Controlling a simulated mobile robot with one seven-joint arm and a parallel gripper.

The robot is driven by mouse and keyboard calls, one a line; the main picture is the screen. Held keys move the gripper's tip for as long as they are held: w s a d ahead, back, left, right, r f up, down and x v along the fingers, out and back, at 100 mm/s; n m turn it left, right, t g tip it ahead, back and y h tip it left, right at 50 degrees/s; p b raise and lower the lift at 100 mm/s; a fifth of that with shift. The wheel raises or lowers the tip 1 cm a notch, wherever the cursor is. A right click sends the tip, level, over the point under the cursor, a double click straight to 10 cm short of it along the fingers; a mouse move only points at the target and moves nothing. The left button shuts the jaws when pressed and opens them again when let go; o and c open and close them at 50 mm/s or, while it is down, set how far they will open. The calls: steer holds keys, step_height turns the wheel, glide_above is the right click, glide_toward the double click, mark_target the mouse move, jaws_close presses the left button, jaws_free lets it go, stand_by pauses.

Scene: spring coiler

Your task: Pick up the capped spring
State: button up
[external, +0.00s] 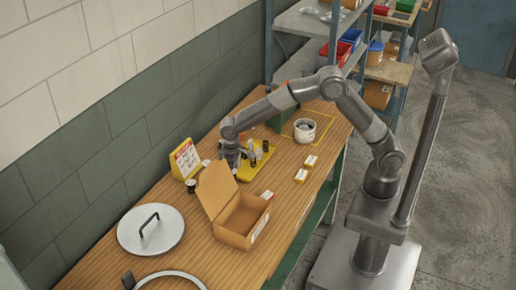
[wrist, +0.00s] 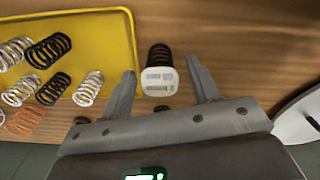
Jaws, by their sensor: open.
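The capped spring (wrist: 160,80) is a dark coil with a pale, squarish cap bearing small printed marks. In the wrist view it is on the wooden bench, between the two fingers of my gripper (wrist: 161,68). The fingers are apart, with a visible gap on each side of the cap. In the external view my gripper (external: 233,163) is low over the bench, behind the cardboard box and beside the yellow tray. I cannot make out the capped spring clearly there.
The yellow tray (wrist: 118,22) is left of my gripper in the wrist view, with several loose white, black and orange springs on and by it. An open cardboard box (external: 238,232), a round metal lid (external: 165,240) and a yellow sign (external: 184,158) are nearby.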

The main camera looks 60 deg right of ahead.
steer(key=shift+f, duration=0.4)
steer(key=shift+c, duration=0.3)
steer(key=c, duration=1)
steer(key=shift+r, duration=0.1)
